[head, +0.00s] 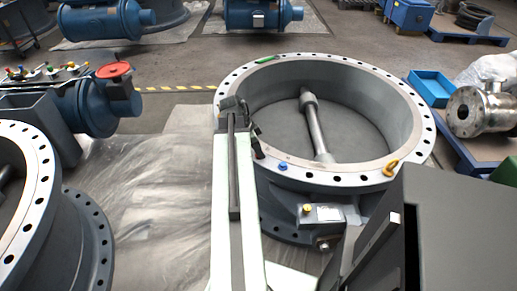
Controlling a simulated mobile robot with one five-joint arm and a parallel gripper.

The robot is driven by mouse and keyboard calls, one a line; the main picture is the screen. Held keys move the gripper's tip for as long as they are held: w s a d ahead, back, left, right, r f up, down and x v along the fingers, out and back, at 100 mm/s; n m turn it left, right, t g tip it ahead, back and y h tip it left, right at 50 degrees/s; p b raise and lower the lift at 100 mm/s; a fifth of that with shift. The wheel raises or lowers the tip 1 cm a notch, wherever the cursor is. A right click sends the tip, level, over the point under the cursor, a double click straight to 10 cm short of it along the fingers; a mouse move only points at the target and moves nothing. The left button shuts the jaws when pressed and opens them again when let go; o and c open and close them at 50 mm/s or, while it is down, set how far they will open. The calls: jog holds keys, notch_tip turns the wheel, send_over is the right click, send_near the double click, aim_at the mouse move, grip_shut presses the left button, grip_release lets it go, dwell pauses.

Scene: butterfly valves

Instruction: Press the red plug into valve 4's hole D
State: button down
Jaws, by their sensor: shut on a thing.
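A large grey butterfly valve (222,92) lies flat in the middle, with a ring of holes around its flange. No label tells me whether it is valve 4, and I cannot read any hole letters. My gripper (257,150) is at the valve's near-left rim, pointing down. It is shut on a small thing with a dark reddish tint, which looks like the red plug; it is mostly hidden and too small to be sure. I cannot tell whether it touches the flange. A blue plug (283,166) sits on the near flange, just right of my gripper.
A green piece (265,59) lies on the far rim. Another flanged valve (35,165) stands at left. A blue actuator with a red handwheel (113,70) is behind it.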

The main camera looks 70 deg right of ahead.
jog(key=shift+f, duration=0.2)
jog(key=shift+f+b, duration=0.25)
jog(key=shift+b, duration=0.15)
jog(key=shift+c, duration=2.2)
grip_release()
jog(key=shift+r, duration=0.15)
notch_tip(320, 180, up, 6)
jog(key=p, duration=0.6)
jog(key=shift+s, duration=0.1)
